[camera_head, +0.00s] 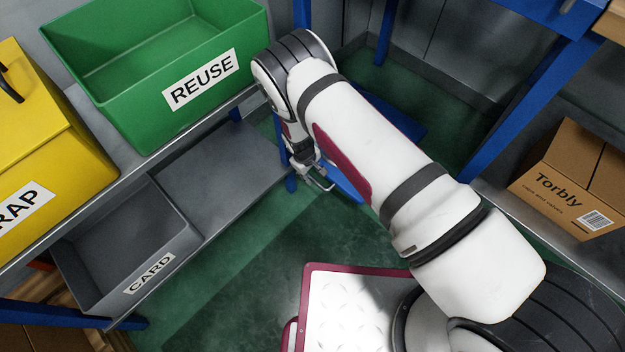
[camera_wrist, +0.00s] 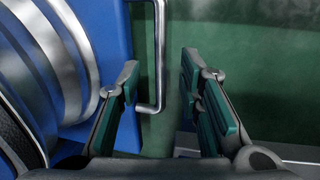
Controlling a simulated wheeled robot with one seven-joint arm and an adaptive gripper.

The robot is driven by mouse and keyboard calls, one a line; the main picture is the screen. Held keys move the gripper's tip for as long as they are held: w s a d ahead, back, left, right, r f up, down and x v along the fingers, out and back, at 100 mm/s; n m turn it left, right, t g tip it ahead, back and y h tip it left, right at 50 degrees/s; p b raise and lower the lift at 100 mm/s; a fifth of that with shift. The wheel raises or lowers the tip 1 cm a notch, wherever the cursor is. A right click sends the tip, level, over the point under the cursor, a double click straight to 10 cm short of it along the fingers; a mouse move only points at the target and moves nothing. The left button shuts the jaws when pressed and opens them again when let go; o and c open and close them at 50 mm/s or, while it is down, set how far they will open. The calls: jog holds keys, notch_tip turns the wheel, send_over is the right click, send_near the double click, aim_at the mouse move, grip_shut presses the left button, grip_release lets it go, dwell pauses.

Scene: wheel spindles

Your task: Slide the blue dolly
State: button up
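The blue dolly (camera_head: 345,186) is on the green floor, mostly hidden behind my arm in the head view. In the wrist view the blue dolly (camera_wrist: 117,32) fills the left side. A silver U-shaped handle (camera_wrist: 161,45) sticks out from its edge. My gripper (camera_head: 322,180) is low beside the dolly in the head view. In the wrist view my gripper (camera_wrist: 159,72) is open, with the handle's long bar between its two green-padded fingers. Clear gaps show on both sides of the bar.
Large silver round metal parts (camera_wrist: 60,50) sit at the dolly. A grey shelf (camera_head: 225,165) with a green REUSE bin (camera_head: 120,105), a grey CARD bin (camera_head: 185,240) and a yellow bin (camera_head: 60,150) stands left. A Torbly carton (camera_head: 560,185) is right. Green floor (camera_head: 270,250) is open between.

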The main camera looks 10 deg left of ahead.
aim_at(313, 179)
jog(key=f, duration=0.1)
jog(key=f+b, duration=0.1)
jog(key=f, duration=0.2)
jog(key=shift+w+d+f+b, duration=0.3)
jog(key=shift+w+f+b, duration=0.05)
jog(key=shift+f+b, duration=0.05)
grip_shut()
